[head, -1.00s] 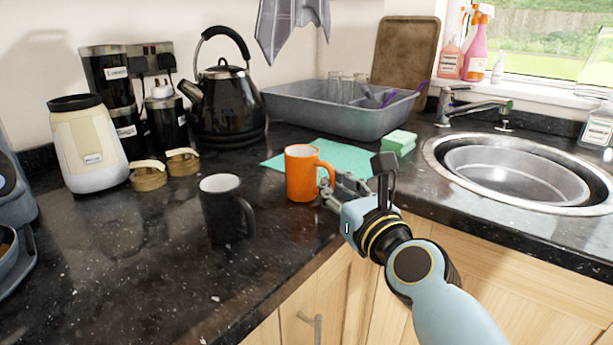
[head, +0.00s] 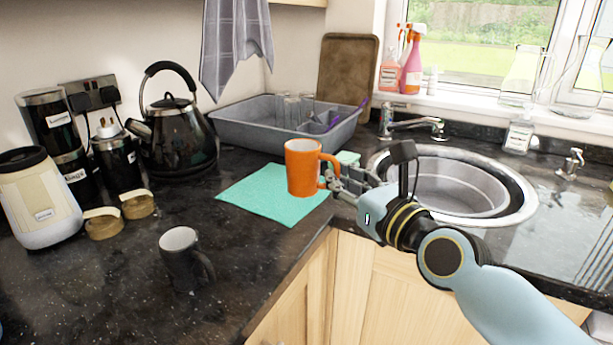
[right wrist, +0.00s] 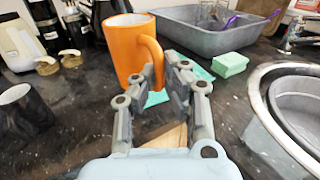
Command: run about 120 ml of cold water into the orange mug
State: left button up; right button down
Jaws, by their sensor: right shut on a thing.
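The orange mug (head: 302,168) is upright in front of my right gripper (head: 338,182), its handle towards the gripper. My right gripper is shut on the mug's handle. In the head view the mug overlaps the green cloth and looks lifted off the counter. In the right wrist view the mug (right wrist: 130,48) stands just beyond the fingers (right wrist: 163,85), with its handle between them. The tap (head: 412,124) is at the back edge of the sink (head: 520,200), to the right of the mug. My left gripper is not in view.
A dark mug (head: 183,258) stands on the counter at the front left. A green cloth (head: 262,192) lies on the counter, with a grey basin (head: 245,128) behind it. A black kettle (head: 178,135) is at the back left. A soap bottle (head: 519,135) stands behind the sink.

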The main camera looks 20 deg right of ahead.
jog(key=shift+s+d+r+p, duration=0.25)
jog(key=shift+s+d+r, duration=0.1)
jog(key=shift+d, duration=0.2)
jog(key=shift+s+d+r+p, duration=0.25)
jog(key=shift+d+r, duration=0.1)
jog(key=shift+d, duration=0.15)
jog(key=w+a+f+b, duration=0.1)
jog(key=a+f+b, duration=0.1)
jog(key=a, duration=0.1)
jog(key=w+a+f+b, duration=0.2)
jog(key=a+b, duration=0.1)
jog(key=a, duration=0.1)
jog(key=w+a+f+b, duration=0.2)
jog(key=a+f, duration=0.1)
jog(key=shift+w+a+f+b, duration=0.1)
jog(key=shift+w+a+b, duration=0.1)
jog(key=shift+b, duration=0.2)
jog(key=shift+f+b, duration=1.2)
jog(key=shift+f, duration=0.5)
jog(key=shift+f, duration=0.2)
jog(key=c, duration=1.5)
grip_release()
